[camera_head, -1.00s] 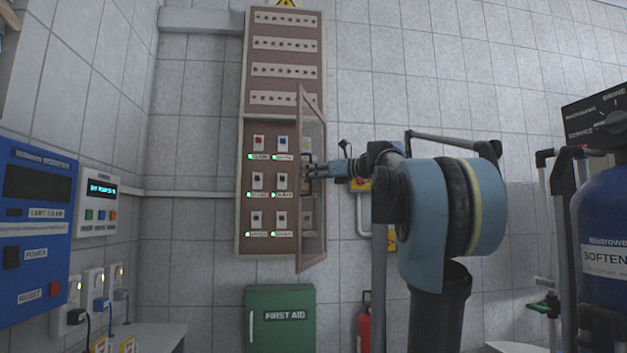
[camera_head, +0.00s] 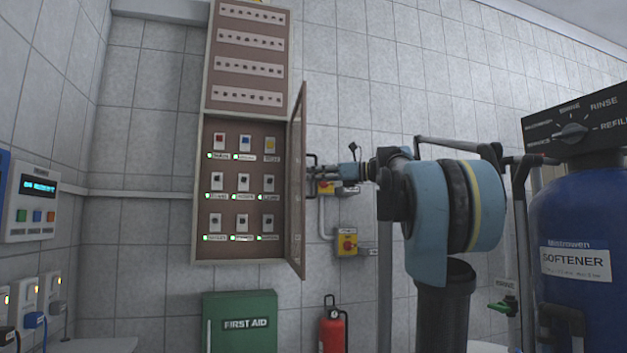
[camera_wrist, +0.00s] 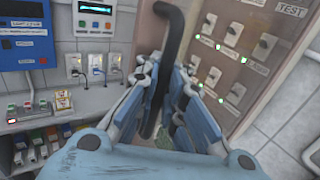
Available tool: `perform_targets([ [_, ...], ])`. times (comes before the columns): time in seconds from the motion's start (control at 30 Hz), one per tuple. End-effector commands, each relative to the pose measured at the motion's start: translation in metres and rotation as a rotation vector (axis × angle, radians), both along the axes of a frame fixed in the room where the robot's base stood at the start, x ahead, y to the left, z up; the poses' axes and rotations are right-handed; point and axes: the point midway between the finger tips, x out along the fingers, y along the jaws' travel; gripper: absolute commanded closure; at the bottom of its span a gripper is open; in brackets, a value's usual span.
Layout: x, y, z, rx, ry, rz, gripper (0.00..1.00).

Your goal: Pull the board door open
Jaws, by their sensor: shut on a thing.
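The board (camera_head: 200,190) is a tall brown cabinet on the tiled wall. Its lower part holds rows of switches with green lights, all three columns showing. Its narrow framed door (camera_head: 298,180) stands open at the right side, seen almost edge-on, swung out from the board's face. My gripper (camera_head: 318,172) is at the right of the door, at its handle. In the wrist view my gripper (camera_wrist: 166,85) is shut on the black curved handle (camera_wrist: 172,20), which runs between the fingers. The handle's lower end is partly hidden by the fingers.
A green first aid box (camera_head: 240,322) and a red extinguisher (camera_head: 332,330) are below. A yellow switch box (camera_head: 347,243) is on the wall. A blue softener tank (camera_head: 575,250) stands at the right. A control panel (camera_head: 32,205) and sockets are at the left.

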Motion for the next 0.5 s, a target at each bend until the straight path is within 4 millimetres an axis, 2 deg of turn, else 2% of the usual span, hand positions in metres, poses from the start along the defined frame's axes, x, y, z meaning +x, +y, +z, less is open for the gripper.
perform_targets([
  [0.27,-0.0011,0.0013,0.0009,0.002,0.000,0.003,1.00],
  [0.3,-0.0012,0.0014,0.0009,0.001,0.001,0.003,0.89],
  [0.4,-0.0012,0.0015,0.0008,0.001,0.000,0.003,0.71],
  [0.5,-0.0010,0.0018,0.0005,0.001,0.000,0.003,0.71],
])
